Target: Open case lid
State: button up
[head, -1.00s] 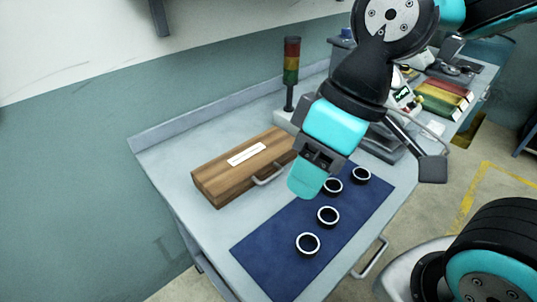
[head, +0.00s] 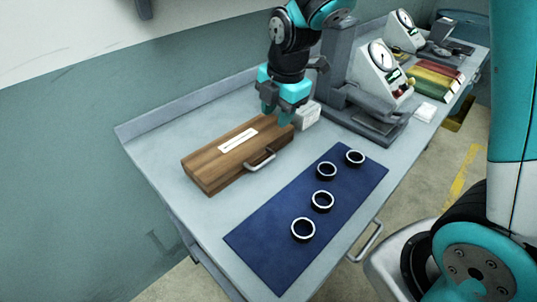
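The wooden case (head: 215,168) lies on the grey bench with its lid shut. A white label (head: 238,139) is on the lid, and a metal handle (head: 260,160) is on its front side. My gripper (head: 278,117) points down at the right end of the case, over or just beside the lid. Whether it touches the case, I cannot tell. Its fingers are small and partly overlap in this view, so their opening is unclear. I see nothing held in it.
Several dark rings with pale rims (head: 323,201) stand on a blue mat (head: 270,255) in front of the case. A small white box (head: 308,114) and a grey stand (head: 340,75) are right of my gripper. A dial gauge (head: 380,65) stands farther right.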

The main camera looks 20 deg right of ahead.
aim_at(268, 159)
jog(key=f, duration=0.5)
jog(key=w+f+p, duration=0.1)
jog(key=f, duration=0.3)
jog(key=w+a+f, duration=0.1)
jog(key=f, duration=0.4)
jog(key=shift+w+f, duration=0.15)
jog(key=shift+f, duration=0.2)
jog(key=shift+p, duration=0.3)
grip_shut()
